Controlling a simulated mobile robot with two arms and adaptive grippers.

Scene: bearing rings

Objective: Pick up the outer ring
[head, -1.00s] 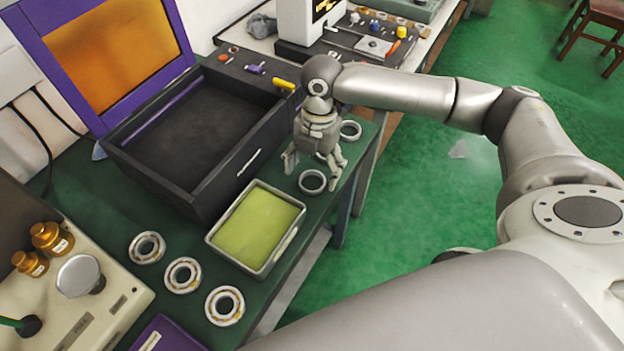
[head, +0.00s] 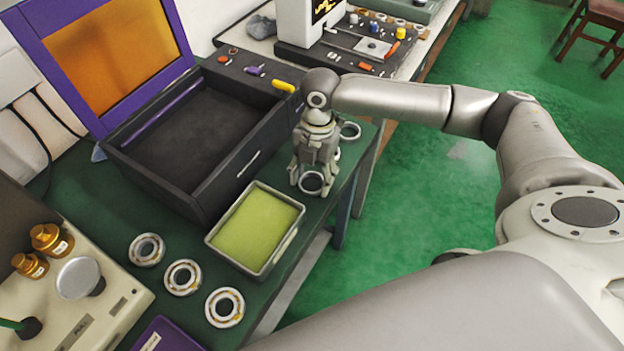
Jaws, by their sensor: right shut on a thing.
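A plain grey outer ring (head: 311,193) is at the right edge of the green bench, right of the tray with the yellow-green pad. My right gripper (head: 312,180) points down with its fingers shut on this ring, one at either side. The fingers hide part of its rim. I cannot tell whether the ring touches the bench. A second grey ring (head: 350,131) lies behind the gripper, and another ring (head: 337,154) is mostly hidden by it. My left gripper is not in view.
The metal tray (head: 238,268) stands front left of the gripper. A dark open box (head: 185,200) with a purple-framed orange lid is to the left. Several bearings (head: 183,276) lie in front. The bench edge is close on the right, with green floor beyond.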

